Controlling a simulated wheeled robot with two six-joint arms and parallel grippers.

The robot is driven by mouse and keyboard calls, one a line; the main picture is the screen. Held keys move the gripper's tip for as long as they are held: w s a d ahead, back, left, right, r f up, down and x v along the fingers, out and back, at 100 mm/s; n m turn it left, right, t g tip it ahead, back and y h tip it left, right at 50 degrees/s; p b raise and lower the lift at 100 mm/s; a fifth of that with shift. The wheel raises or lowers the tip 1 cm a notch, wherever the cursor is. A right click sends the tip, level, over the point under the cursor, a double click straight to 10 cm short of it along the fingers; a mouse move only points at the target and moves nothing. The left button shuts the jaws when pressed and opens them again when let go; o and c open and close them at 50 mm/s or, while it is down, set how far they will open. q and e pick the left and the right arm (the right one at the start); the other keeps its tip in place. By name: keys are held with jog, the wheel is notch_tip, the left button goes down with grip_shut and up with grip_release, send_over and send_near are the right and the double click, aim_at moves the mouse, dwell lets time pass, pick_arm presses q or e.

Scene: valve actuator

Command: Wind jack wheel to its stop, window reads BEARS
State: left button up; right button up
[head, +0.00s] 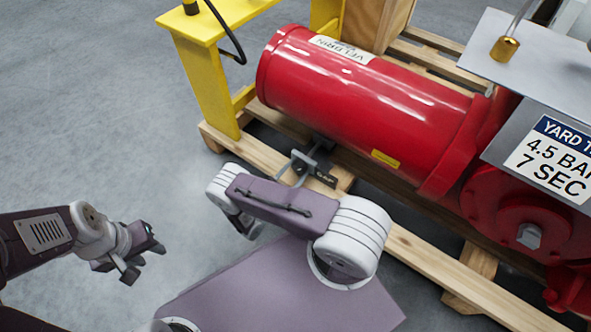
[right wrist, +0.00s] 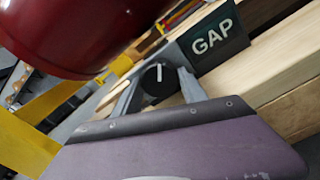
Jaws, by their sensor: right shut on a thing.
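The jack wheel (right wrist: 158,78) is a small black knob with a white line, seen face-on between the fingers of my right gripper (right wrist: 157,92). The line points nearly straight up in the right wrist view. My right gripper (head: 298,163) is shut on the wheel, beneath the red cylinder (head: 365,95). The window (right wrist: 212,40) is a dark green plate reading GAP, right beside the wheel; it also shows small in the head view (head: 326,179). The jack's body is mostly hidden. My left gripper (head: 146,262) is open and empty over the floor at the left.
A wooden pallet (head: 410,250) carries the red actuator. A yellow stand (head: 215,85) is at the upper left. A grey panel with a YARD label (head: 550,155) overhangs at the right. The grey floor (head: 90,110) is clear at the left.

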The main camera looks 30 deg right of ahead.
jog(key=shift+m+p, duration=0.65)
jog(key=shift+m, duration=1.05)
jog(key=o, duration=1.4)
jog(key=shift+c, duration=0.2)
jog(key=shift+f+n+b, duration=0.25)
jog(key=shift+n+b, duration=0.3)
jog(key=shift+n, duration=0.15)
jog(key=n, duration=0.2)
jog(key=n+b, duration=0.2)
jog(key=n, duration=0.1)
jog(key=shift+s+a+r+n, duration=0.1)
jog(key=shift+a+r+n, duration=0.1)
jog(key=shift+a+n, duration=0.1)
jog(key=p+v, duration=0.4)
jog(key=v, duration=0.4)
jog(key=s+r+m+g+y+p, duration=0.2)
jog(key=r+m+g+p, duration=0.3)
jog(key=r+p, duration=0.6)
jog(key=s+r+m+g+y+p, duration=0.3)
jog(key=r+p, duration=0.8)
jog(key=r, duration=0.9)
jog(key=shift+d+m+g+y, duration=0.3)
jog(key=shift+m+g+y, duration=0.5)
jog(key=shift+m+g, duration=0.25)
